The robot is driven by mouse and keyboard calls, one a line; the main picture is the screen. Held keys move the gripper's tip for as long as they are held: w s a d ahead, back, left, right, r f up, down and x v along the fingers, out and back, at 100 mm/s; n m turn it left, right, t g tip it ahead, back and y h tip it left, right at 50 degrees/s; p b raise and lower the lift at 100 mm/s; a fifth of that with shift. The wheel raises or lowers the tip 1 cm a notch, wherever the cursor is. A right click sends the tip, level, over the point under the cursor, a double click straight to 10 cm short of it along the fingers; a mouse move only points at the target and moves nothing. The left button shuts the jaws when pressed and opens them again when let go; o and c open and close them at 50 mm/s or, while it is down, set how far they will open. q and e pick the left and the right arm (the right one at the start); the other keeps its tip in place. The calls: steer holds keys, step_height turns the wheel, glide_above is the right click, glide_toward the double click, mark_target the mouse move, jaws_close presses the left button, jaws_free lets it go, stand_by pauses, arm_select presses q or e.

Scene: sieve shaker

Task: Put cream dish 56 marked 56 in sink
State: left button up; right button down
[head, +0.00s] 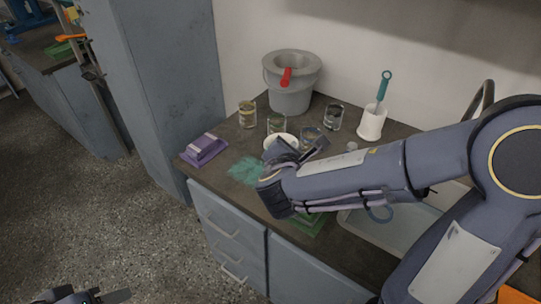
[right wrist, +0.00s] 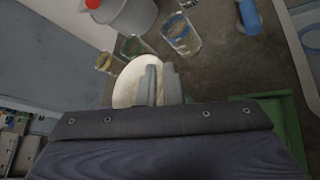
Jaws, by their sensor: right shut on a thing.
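The cream dish (head: 280,140) is a pale round dish on the dark counter side, among glass beakers; its mark is not legible. It also shows in the right wrist view (right wrist: 128,82), partly hidden by the fingers. My right gripper (head: 290,152) is shut on the dish's near edge, also seen in the right wrist view (right wrist: 157,84). I cannot tell whether the dish touches the counter. The sink (head: 395,232) is a pale basin at the right, partly hidden by my right arm. My left gripper (head: 95,297) is at the bottom left, mostly cut off.
Glass beakers (head: 247,114) stand around the dish. A grey bucket (head: 291,98) and a brush holder (head: 371,124) stand behind. A purple box (head: 205,149) and teal patch (head: 246,170) lie left. A green tray (right wrist: 289,120) lies under my arm. A faucet (head: 488,92) rises right.

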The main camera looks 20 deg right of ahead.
steer(key=w+f, duration=0.2)
steer(key=w, duration=0.1)
steer(key=w+f, duration=0.3)
steer(key=w, duration=0.1)
steer(key=w+f, duration=0.3)
steer(key=shift+w+d, duration=0.1)
steer(key=shift+w, duration=0.2)
steer(key=shift+w+f, duration=0.3)
steer(key=shift+f, duration=1.6)
steer(key=shift+f+b, duration=0.15)
steer(key=shift+b, duration=0.25)
steer(key=c, duration=1.6)
jaws_free()
